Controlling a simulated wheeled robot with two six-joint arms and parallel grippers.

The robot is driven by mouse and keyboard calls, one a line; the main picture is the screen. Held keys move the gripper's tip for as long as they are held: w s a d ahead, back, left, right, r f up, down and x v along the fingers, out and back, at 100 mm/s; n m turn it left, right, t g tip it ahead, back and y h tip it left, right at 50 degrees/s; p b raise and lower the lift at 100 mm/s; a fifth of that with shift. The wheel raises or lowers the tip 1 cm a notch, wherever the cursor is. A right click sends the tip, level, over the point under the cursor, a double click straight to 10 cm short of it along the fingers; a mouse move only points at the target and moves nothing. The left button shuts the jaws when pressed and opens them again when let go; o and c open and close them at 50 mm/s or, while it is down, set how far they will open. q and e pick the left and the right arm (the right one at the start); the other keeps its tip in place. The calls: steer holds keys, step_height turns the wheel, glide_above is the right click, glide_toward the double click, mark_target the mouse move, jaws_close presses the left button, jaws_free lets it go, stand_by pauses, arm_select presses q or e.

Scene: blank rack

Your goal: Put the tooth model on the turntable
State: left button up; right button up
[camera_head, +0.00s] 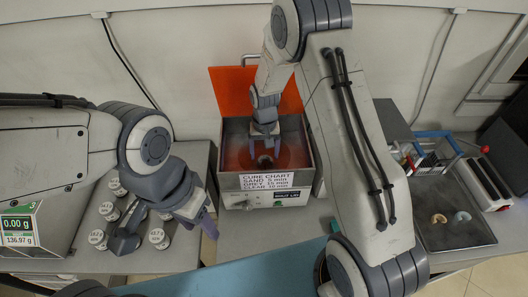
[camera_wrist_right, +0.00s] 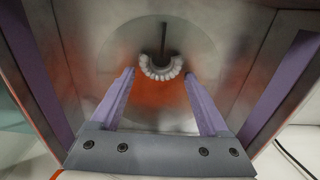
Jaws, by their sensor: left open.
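The white arch-shaped tooth model (camera_wrist_right: 161,68) lies on the round turntable (camera_wrist_right: 115,50) inside the metal curing box (camera_head: 228,181). It also shows in the head view (camera_head: 265,160), partly under my gripper. My right gripper (camera_head: 265,134) reaches down into the box from above. In the right wrist view its purple fingers (camera_wrist_right: 160,75) are spread, with the model between and just beyond the tips and no clear contact. My left gripper (camera_head: 167,232) is open and empty above the jars at the left.
The box's orange lid (camera_head: 232,88) stands open at the back, and its walls are close around my right gripper. Several lidded jars (camera_head: 97,238) and a scale display (camera_head: 18,225) are at the left. A dark tray (camera_head: 455,238) with two arch models (camera_head: 439,219) is at the right.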

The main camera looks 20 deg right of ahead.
mark_target(264, 155)
steer(key=shift+r, duration=0.2)
step_height(264, 155, up, 11)
steer(key=b, duration=0.3)
steer(key=s+a+r+n, duration=0.2)
steer(key=s+a+r, duration=0.2)
steer(key=s, duration=0.1)
steer(key=s+a+r+n, duration=0.1)
steer(key=s+a+n, duration=0.2)
steer(key=s, duration=0.8)
steer(key=s+a+r+n+y, duration=0.1)
steer(key=s+n, duration=0.3)
steer(key=s, duration=0.8)
steer(key=shift+s+a+n, duration=0.3)
steer(key=shift+a+n, duration=0.1)
steer(key=shift+a, duration=0.5)
